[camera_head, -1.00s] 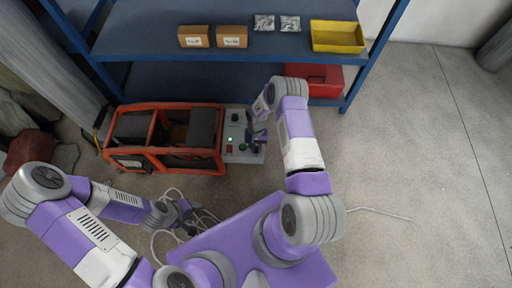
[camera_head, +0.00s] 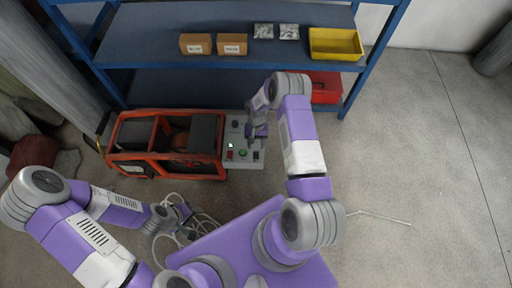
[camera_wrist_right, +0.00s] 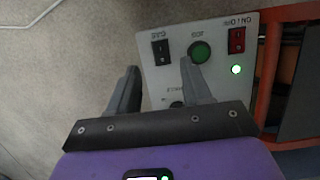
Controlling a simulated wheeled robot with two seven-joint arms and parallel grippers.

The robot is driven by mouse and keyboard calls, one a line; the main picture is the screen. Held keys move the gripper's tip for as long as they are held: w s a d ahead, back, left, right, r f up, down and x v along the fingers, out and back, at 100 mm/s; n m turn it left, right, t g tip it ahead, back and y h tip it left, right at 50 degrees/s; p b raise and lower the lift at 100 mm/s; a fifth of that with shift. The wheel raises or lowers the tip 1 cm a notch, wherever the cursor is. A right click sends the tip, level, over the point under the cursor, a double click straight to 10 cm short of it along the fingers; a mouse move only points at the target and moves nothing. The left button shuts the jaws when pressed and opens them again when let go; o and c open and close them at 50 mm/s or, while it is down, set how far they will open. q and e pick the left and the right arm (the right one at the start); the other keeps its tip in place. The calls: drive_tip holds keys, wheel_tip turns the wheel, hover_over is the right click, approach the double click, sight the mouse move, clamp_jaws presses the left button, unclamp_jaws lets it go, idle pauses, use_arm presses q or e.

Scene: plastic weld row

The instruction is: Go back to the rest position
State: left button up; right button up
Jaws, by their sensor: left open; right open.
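My right gripper (camera_head: 257,134) is open and empty, over the grey control panel (camera_head: 258,160) at the right end of the red-framed machine (camera_head: 165,174). Whether a finger touches the panel I cannot tell. My left gripper (camera_head: 180,214) is open and low at the lower left, near loose white cables (camera_head: 203,224).
A blue shelf (camera_head: 150,40) stands behind the machine with two cardboard boxes (camera_head: 232,44), silver packets (camera_head: 289,32) and a yellow bin (camera_head: 336,44). A red box (camera_head: 327,88) is lower, behind my right arm. Open floor (camera_head: 430,150) lies to the right.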

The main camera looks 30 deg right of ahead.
drive_tip(key=shift+r, duration=0.25)
idle(0.4)
drive_tip(key=s+a+r+n+t+y+p, duration=0.2)
drive_tip(key=s+a+r+p, duration=0.4)
drive_tip(key=s+a+r, duration=0.8)
drive_tip(key=s+a+n+t, duration=0.1)
drive_tip(key=s+a, duration=0.1)
drive_tip(key=s, duration=0.1)
drive_tip(key=shift+a+r+n+y+p, duration=0.25)
drive_tip(key=shift+a+n+y+p, duration=0.05)
drive_tip(key=shift+a+p, duration=0.1)
drive_tip(key=shift+s, duration=0.1)
